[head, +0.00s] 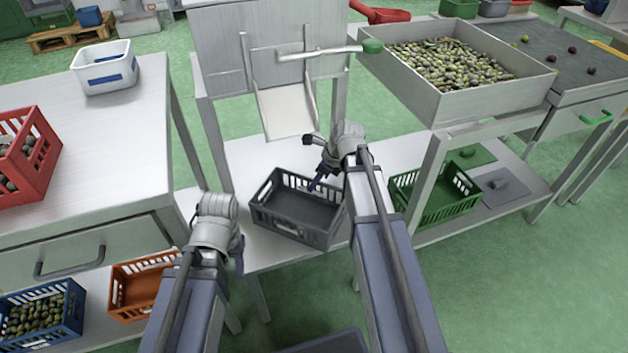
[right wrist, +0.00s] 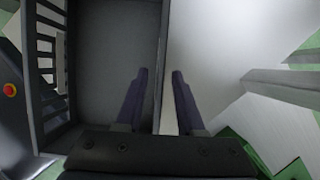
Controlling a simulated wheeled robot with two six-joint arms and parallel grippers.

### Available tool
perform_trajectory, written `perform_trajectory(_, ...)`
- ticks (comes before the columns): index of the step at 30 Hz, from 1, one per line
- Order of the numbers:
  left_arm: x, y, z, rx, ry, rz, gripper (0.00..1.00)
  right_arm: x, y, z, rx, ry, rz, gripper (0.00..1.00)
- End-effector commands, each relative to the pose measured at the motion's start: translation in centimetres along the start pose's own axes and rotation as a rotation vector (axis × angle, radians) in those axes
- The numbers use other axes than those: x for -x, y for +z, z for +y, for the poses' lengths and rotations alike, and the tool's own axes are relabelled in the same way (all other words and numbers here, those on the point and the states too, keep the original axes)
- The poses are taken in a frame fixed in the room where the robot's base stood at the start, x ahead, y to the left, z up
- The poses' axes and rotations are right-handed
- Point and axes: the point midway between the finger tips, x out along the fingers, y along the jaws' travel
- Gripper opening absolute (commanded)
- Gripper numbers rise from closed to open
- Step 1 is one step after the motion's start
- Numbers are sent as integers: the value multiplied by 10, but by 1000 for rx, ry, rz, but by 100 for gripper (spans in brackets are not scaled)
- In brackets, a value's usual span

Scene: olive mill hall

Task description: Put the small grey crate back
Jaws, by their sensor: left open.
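The small grey crate (head: 290,226) stands upright and empty on the low metal shelf (head: 262,152) under a chute, between my two arms. My right gripper (head: 320,180) is over the crate's right rim, pointing down. In the right wrist view the gripper's two fingers (right wrist: 160,88) are apart, one on each side of the wall of the grey crate (right wrist: 110,60), with a gap showing around the wall. My left gripper (head: 238,258) is open and empty, to the left of the crate and apart from it. Its fingers are mostly hidden by my arm.
A green crate (head: 432,203) stands on the shelf to the right. A metal bin of olives (head: 462,105) is above it. At left a table (head: 105,140) carries a white tub (head: 104,75) and a red crate (head: 22,188). Orange (head: 130,290) and blue (head: 62,325) crates sit below.

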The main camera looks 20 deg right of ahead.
Motion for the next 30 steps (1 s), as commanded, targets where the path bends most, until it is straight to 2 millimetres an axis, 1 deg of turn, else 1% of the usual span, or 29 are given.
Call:
perform_trajectory(1, 16, 1, -2, 1, -1, -1, 50, 16, 2, 0, -1, 0, 0, 37)
perform_trajectory(2, 21, 1, -2, 2, -2, -1, 50, 22, 3, 0, -1, 0, 0, 37)
perform_trajectory(4, 12, 1, -2, 3, -2, -1, 50, 21, -18, 2, -5, -1, 0, 37)
perform_trajectory(9, 12, 1, -2, 3, -2, -1, 50, 36, -54, 2, -6, -1, -1, 37)
perform_trajectory(15, 12, 1, -2, 3, -2, -1, 50, 50, -88, 1, -4, -1, 0, 37)
perform_trajectory(18, 12, 1, -2, 3, -2, -1, 50, 55, -99, 0, -3, -1, 0, 37)
perform_trajectory(24, 12, 1, -2, 3, -2, -1, 50, 59, -110, 0, -1, 0, 0, 37)
perform_trajectory(30, 12, 1, -2, 3, -2, -1, 50, 60, -111, 0, 0, 0, 0, 37)
